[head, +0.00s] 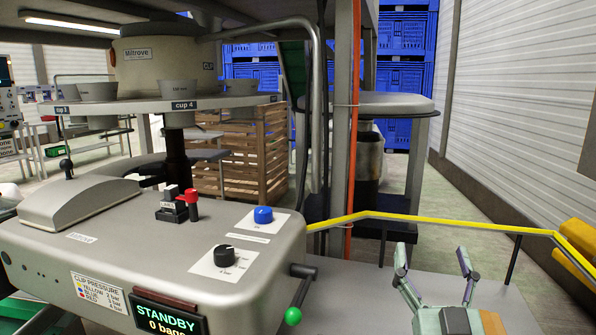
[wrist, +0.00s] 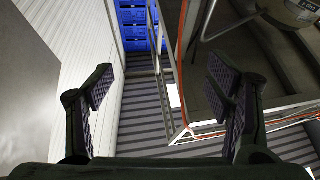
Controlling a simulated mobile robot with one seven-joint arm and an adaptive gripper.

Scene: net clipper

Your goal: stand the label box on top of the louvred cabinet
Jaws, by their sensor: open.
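My gripper (head: 433,266) is open and empty at the lower right of the head view, in front of the yellow rail. In the wrist view my gripper (wrist: 161,88) shows its two padded fingers wide apart, with nothing between them. I cannot make out a label box or a louvred cabinet in either view.
A grey machine console (head: 120,235) with knobs and a display fills the lower left. A yellow rail (head: 440,220) crosses behind my gripper. A wooden crate (head: 240,155) and blue crates (head: 405,75) stand farther back. Open floor (head: 465,210) lies along the right wall.

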